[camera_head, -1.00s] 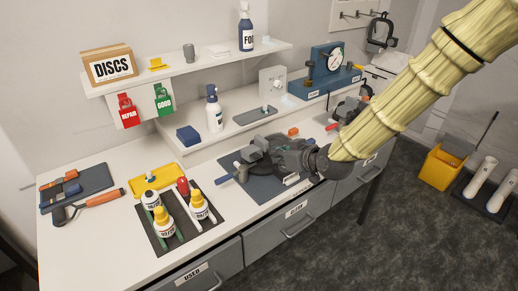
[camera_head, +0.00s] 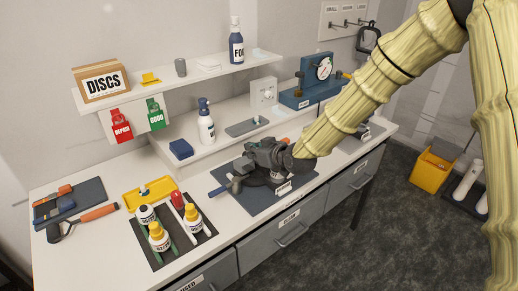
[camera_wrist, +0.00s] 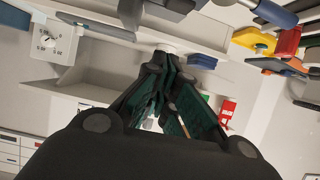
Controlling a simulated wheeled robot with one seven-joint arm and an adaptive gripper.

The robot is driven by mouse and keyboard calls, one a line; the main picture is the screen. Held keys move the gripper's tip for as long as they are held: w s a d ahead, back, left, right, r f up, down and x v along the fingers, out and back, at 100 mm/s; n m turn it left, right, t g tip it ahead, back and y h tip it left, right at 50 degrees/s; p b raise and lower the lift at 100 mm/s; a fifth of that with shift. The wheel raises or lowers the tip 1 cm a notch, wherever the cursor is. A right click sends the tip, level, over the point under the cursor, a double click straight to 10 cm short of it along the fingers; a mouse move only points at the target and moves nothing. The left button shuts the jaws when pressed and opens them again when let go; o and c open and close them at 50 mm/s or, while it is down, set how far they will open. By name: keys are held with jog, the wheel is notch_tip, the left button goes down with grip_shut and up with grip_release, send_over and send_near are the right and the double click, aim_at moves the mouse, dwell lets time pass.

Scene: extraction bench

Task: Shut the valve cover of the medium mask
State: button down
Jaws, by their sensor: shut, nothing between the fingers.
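My gripper (camera_head: 252,160) is low over the dark mat on the bench in the head view, fingers pointing left. It is shut and empty; in the wrist view its fingers (camera_wrist: 178,70) converge. A dark mask (camera_head: 280,187), with a small white label at its front, lies on the mat under and beside my gripper. My gripper and wrist hide much of it. I cannot tell its size, the state of its valve cover, or whether my fingers touch it.
A blue-handled tool (camera_head: 222,188) lies at the mat's left. The mat (camera_head: 248,205) has some bare room in front. Several bottles stand on a dark tray (camera_head: 174,258) to the left. A raised shelf with a spray bottle (camera_head: 205,128) and a blue gauge stand (camera_head: 312,92) is behind.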

aim_at(251, 169)
jog(key=shift+w+a+f+p, duration=0.25)
jog(key=shift+w+f+p, duration=0.1)
jog(key=shift+f, duration=0.15)
jog(key=shift+w+a+f+p, duration=0.2)
jog(key=shift+f+p, duration=0.1)
jog(key=shift+f, duration=0.2)
jog(key=shift+s+d+f+p, duration=0.1)
jog(key=shift+f+p, duration=0.2)
jog(key=shift+f, duration=0.35)
jog(key=shift+s+d+f+p, duration=0.1)
jog(key=shift+f+p, duration=0.15)
jog(key=shift+f, duration=0.4)
jog(key=shift+f, duration=0.1)
